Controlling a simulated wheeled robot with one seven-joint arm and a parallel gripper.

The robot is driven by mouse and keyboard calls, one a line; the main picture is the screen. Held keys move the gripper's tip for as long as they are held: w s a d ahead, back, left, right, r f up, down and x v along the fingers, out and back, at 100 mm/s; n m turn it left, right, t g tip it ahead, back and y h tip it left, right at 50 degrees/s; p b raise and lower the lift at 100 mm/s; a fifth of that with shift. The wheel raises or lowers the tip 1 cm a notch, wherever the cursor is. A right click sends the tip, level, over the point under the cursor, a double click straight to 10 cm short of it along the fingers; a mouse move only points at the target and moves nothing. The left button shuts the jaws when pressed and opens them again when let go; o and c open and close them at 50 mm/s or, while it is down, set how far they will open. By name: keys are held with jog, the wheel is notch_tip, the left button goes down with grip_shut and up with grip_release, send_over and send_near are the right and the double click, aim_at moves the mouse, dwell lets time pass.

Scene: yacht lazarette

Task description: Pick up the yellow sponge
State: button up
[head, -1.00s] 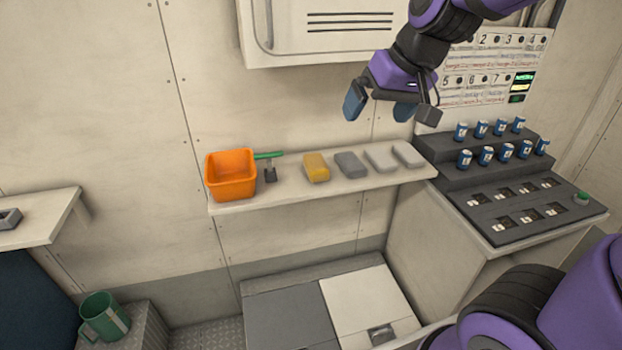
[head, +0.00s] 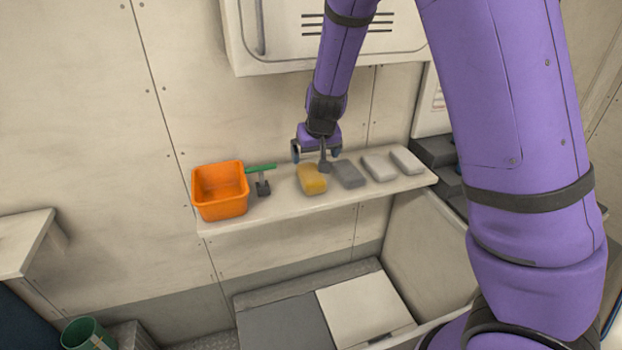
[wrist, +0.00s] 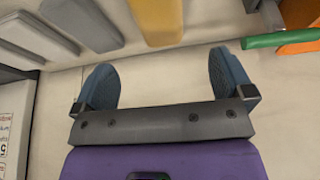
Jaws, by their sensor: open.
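The yellow sponge (head: 311,181) lies on the wall shelf, between the green-handled tool and a dark grey block. In the wrist view the sponge (wrist: 157,20) shows at the top, beyond and roughly between the open fingertips. My gripper (head: 316,155) is open and empty, just above and behind the sponge in the head view. In the wrist view my gripper (wrist: 165,80) has its two blue finger pads spread wide, with nothing between them. I cannot tell the exact height of the fingers over the sponge.
On the shelf (head: 235,226), an orange bin (head: 220,190) and a green-handled tool (head: 262,180) stand left of the sponge. A dark grey block (head: 348,174) and two pale blocks (head: 379,167) lie to its right. A wall cabinet (head: 280,40) hangs above. My arm hides much of the right side.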

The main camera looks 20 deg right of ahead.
aim_at(311, 172)
jog(key=shift+x, duration=5.45)
jog(key=shift+c, duration=0.2)
jog(key=c, duration=1)
